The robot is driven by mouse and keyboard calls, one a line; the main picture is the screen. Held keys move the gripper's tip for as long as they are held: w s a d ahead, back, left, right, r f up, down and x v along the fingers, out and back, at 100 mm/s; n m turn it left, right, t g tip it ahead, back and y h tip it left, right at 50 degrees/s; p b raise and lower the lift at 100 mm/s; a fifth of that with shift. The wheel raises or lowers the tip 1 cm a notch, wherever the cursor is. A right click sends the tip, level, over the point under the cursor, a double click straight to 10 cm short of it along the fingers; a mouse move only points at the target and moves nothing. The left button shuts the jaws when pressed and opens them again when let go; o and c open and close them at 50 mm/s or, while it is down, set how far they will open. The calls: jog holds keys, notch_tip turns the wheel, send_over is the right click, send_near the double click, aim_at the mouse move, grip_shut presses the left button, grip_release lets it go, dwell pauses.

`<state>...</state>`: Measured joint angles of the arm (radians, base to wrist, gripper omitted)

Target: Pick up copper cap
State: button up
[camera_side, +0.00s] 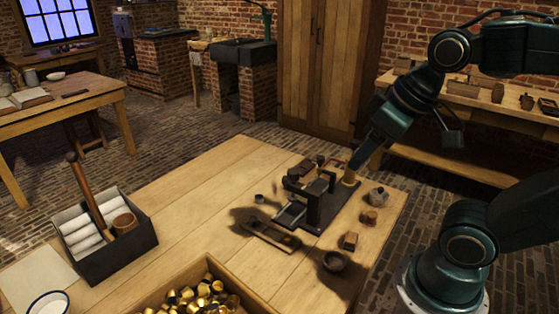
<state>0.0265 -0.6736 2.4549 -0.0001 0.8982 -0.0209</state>
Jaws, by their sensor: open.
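Several shiny brass- or copper-coloured caps (205,296) lie in a heap in a wooden crate (247,291) at the bottom of the picture, partly cut off by the frame edge. I cannot tell which of them is copper. My gripper (352,165) points down at the far right end of a dark bench device (315,205), well away from the crate. It is open, though its fingers are small and hard to make out. A small brass-coloured cylinder (349,178) is just below it; I cannot tell whether they touch.
A dark box (122,256) with white rolls and a wooden-handled tool stands at the left. The table's left middle is clear.

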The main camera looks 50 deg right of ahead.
jog(key=w+d+f+g, duration=0.2)
jog(key=w+d+f, duration=0.2)
jog(key=w+d, duration=0.4)
jog(key=w+d+f+g, duration=0.2)
jog(key=w+d+f, duration=0.25)
jog(key=w, duration=0.65)
jog(key=w+d+f+m+g, duration=0.1)
jog(key=w+d+f, duration=0.2)
jog(key=d+f, duration=0.4)
jog(key=shift+w+d+f, duration=0.2)
jog(key=shift+w+f, duration=0.05)
jog(key=shift+f, duration=0.35)
jog(key=shift+f, duration=4.3)
jog(key=shift+f, duration=0.15)
jog(key=shift+f, duration=2.45)
jog(key=shift+c, duration=0.2)
